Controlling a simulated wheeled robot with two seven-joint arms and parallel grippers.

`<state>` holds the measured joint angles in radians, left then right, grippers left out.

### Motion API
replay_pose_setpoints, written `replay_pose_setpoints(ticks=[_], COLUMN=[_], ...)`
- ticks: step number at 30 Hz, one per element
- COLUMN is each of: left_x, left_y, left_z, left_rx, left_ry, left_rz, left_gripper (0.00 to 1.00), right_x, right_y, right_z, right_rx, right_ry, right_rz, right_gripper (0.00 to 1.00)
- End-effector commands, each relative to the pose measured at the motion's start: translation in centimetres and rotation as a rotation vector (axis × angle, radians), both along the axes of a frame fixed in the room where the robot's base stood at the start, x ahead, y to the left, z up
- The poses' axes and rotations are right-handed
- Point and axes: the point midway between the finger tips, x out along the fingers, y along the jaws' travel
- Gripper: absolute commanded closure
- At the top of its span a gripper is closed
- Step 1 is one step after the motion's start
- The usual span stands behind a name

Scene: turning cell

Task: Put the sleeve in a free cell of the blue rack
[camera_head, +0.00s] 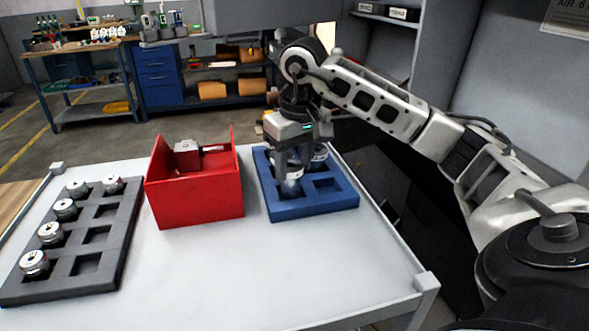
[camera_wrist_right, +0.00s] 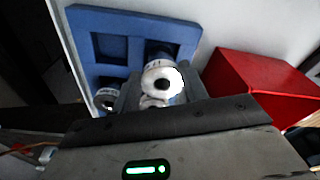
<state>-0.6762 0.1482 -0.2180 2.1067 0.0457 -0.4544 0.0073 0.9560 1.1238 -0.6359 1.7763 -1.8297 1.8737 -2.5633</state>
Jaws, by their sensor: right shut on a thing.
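My right gripper (camera_head: 291,172) points down over the blue rack (camera_head: 318,207) and is shut on a silver sleeve (camera_head: 291,188). The held sleeve is upright at the rack's front left cell; I cannot tell how deep it sits. In the right wrist view the sleeve (camera_wrist_right: 162,79) shows its round end between the fingers, over the blue rack (camera_wrist_right: 84,22). Another sleeve (camera_head: 319,158) stands in the back right cell, and it also shows in the wrist view (camera_wrist_right: 105,98). The front right cell (camera_head: 325,185) is empty. The back left cell is mostly hidden. My left gripper is out of view.
A red open box (camera_head: 196,201) with a grey metal part (camera_head: 188,154) stands just left of the blue rack. A dark grey tray (camera_head: 105,243) at the left holds several sleeves along one side, with empty cells beside them. The table front is clear.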

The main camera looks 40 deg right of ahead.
Motion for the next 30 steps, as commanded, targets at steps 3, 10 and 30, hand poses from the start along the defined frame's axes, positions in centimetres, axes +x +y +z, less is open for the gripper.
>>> replay_pose_setpoints(ticks=[3,10,30], left_x=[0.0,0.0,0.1], left_y=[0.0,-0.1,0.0], left_z=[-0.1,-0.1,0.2], left_rx=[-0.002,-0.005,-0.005], left_ry=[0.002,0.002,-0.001], left_rz=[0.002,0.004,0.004], left_gripper=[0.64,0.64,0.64], right_x=[-0.1,0.0,-0.1], right_y=[0.0,0.0,0.0], right_z=[-1.3,-1.5,-1.3], right_rx=[-0.001,0.000,0.000], right_ry=[-0.002,-0.004,-0.002], right_rz=[0.000,0.000,0.000], right_gripper=[0.93,0.93,0.35])
